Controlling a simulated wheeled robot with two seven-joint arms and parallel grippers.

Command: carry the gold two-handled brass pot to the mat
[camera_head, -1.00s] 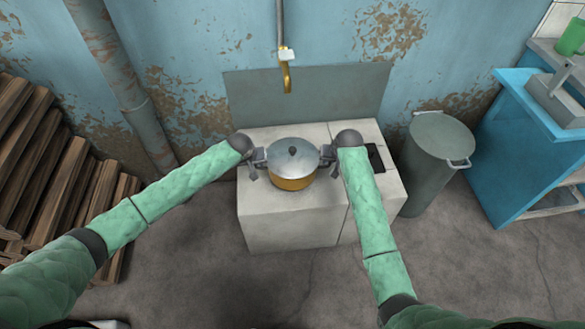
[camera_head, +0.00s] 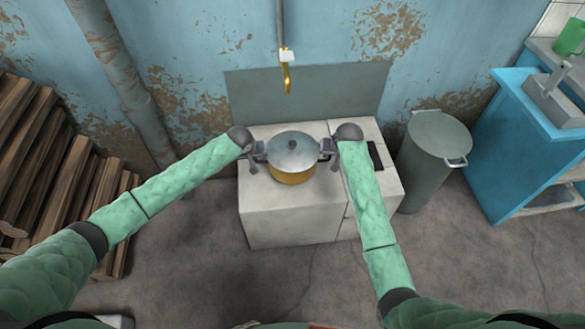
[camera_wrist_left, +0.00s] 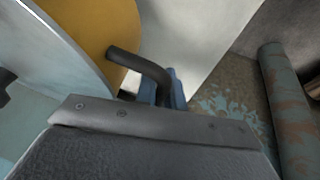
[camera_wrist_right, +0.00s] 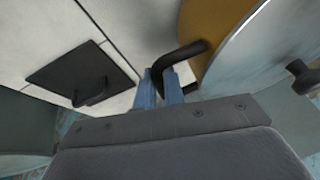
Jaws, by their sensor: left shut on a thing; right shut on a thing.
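The gold brass pot (camera_head: 292,176), with a grey lid (camera_head: 292,152) and a dark knob, is upright at the white stove block. Its gold side also shows in the left wrist view (camera_wrist_left: 105,22) and in the right wrist view (camera_wrist_right: 205,30). My left gripper (camera_head: 257,155) is shut on the pot's left dark handle (camera_wrist_left: 140,65). My right gripper (camera_head: 327,150) is shut on the right dark handle (camera_wrist_right: 180,55). Whether the pot's base touches the block cannot be told. No mat is recognisable in these views.
The white stove block (camera_head: 290,228) has a dark hatch (camera_head: 375,155) at its right. A brass tap (camera_head: 287,78) hangs above. A grey lidded bin (camera_head: 425,165) and a blue cabinet (camera_head: 510,150) stand right; stacked wood (camera_head: 50,170) is left. The floor in front is clear.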

